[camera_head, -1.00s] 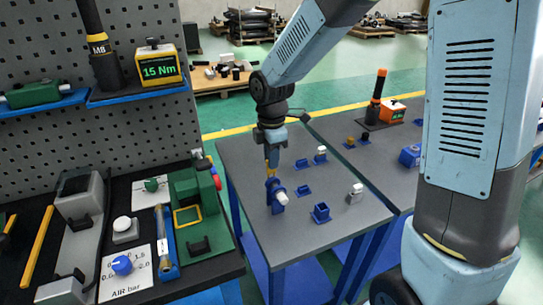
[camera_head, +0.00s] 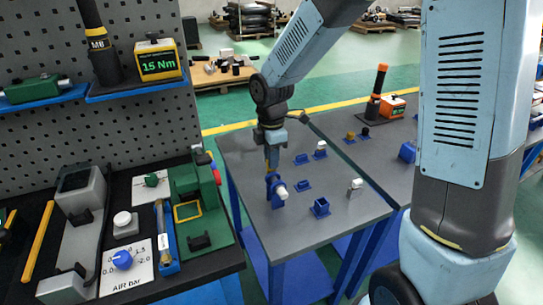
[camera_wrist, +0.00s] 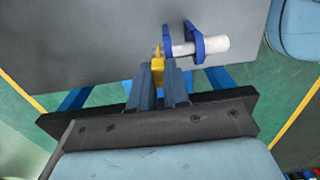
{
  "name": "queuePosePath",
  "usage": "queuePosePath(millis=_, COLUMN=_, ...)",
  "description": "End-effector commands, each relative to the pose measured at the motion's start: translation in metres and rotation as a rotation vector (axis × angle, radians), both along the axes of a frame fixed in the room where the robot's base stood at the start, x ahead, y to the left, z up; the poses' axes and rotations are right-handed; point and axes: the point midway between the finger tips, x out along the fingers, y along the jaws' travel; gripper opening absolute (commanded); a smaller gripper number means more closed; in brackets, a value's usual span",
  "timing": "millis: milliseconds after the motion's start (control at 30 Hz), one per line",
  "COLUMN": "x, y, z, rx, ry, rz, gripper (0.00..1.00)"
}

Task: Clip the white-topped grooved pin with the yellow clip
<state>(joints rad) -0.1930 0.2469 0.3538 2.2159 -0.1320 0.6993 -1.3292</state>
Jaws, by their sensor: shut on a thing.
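A white-topped pin (camera_head: 282,194) lies sideways in a blue stand (camera_head: 273,185) near the front left of the grey table. In the wrist view the pin (camera_wrist: 214,44) passes through the blue stand (camera_wrist: 198,46), its white end to the right. My gripper (camera_head: 271,160) points down at the stand's left side. It is shut on the yellow clip (camera_wrist: 157,68), which juts from between the fingertips. The clip's tip is at the pin's left end. I cannot tell whether it grips the groove. In the head view the clip is mostly hidden.
Other blue stands are on the grey table (camera_head: 250,226), including a square socket (camera_head: 320,208). White-topped pins stand at the back (camera_head: 320,149) and right (camera_head: 355,185). A black bench with a green fixture (camera_head: 194,205) is at the left. Bare tabletop lies between the stands.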

Motion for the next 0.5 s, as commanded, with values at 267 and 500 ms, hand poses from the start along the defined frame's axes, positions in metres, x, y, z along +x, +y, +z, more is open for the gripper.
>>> queuePosePath(millis=267, x=0.0, y=0.0001, z=-0.0042, rx=0.0, ry=-0.001, rz=0.0, gripper=0.19)
queuePosePath(millis=500, x=0.0002, y=0.0001, z=-0.0039, rx=0.0, ry=-0.001, rz=0.0, gripper=0.42)
